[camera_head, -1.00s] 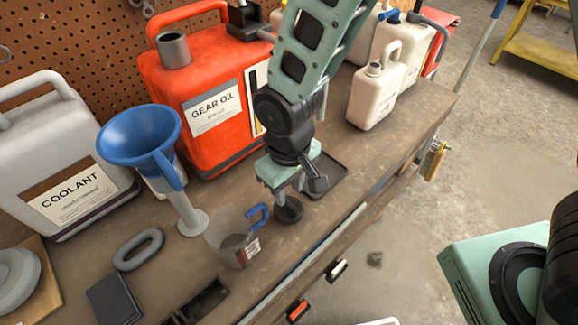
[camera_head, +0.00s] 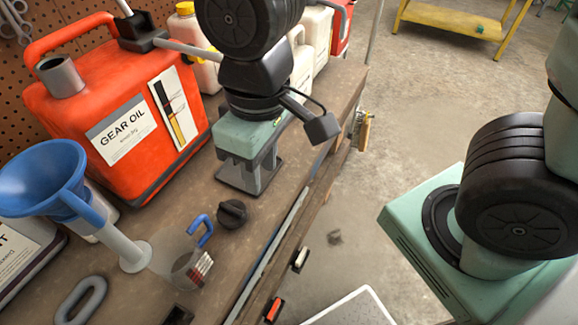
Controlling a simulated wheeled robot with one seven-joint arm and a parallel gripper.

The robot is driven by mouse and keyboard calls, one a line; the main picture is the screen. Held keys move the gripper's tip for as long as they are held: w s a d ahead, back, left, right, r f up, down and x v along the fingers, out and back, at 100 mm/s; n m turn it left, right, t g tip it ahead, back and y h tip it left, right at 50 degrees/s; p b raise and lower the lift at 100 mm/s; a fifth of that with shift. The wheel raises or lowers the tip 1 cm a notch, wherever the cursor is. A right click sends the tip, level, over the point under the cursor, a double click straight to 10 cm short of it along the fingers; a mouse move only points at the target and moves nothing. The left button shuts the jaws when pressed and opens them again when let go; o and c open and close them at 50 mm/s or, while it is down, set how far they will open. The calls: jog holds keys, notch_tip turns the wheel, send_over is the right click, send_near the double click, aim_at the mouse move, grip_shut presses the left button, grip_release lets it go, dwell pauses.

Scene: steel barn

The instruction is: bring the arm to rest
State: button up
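My gripper (camera_head: 250,184) hangs over the bench, pointing down beside the red gear oil can. Its teal body and grey fingers are in view, with a gap between the fingers and nothing held. A dark ribbed cap (camera_head: 232,213) lies on the bench just in front of the fingers, apart from them. The arm above the gripper runs out of the top of the view.
Pale jugs (camera_head: 313,40) stand behind the arm. Open floor lies right of the bench.

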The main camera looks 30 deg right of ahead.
jog(key=s+d, duration=0.1)
jog(key=s, duration=0.1)
jog(key=s+d+r, duration=0.1)
jog(key=s+d, duration=0.1)
jog(key=shift+c, duration=0.3)
dwell(1.1)
